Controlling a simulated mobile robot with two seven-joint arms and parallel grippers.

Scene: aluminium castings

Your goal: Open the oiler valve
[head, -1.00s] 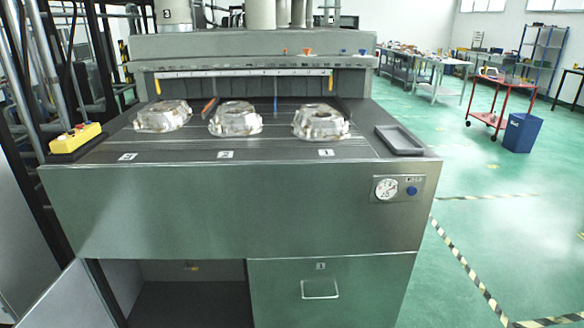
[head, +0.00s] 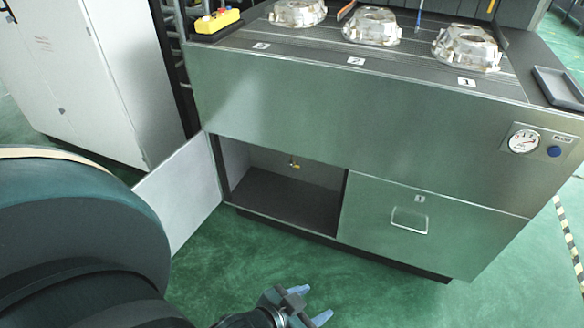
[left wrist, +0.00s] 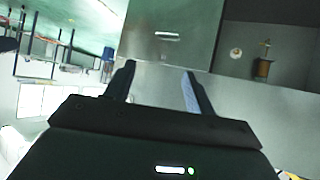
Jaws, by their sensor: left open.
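The oiler valve appears to be the small brass-coloured fitting (head: 294,163) on the back wall inside the open lower-left cupboard. In the left wrist view a brass-brown fitting (left wrist: 263,66) shows in the cupboard at the upper right, beside a small round pale disc (left wrist: 235,53). Its handle position is too small to tell. My left gripper (head: 308,304) is open and empty, low in front of the bench and to the right of the cupboard opening. Its fingers also show apart in the left wrist view (left wrist: 158,75). My right gripper is in neither view.
The cupboard door (head: 181,193) stands swung open to the left. A closed drawer (head: 425,233) with a handle (head: 409,220) is right of the opening. Castings (head: 371,26) and a grey tray (head: 558,88) are on the bench top. Green floor (head: 235,262) in front is clear.

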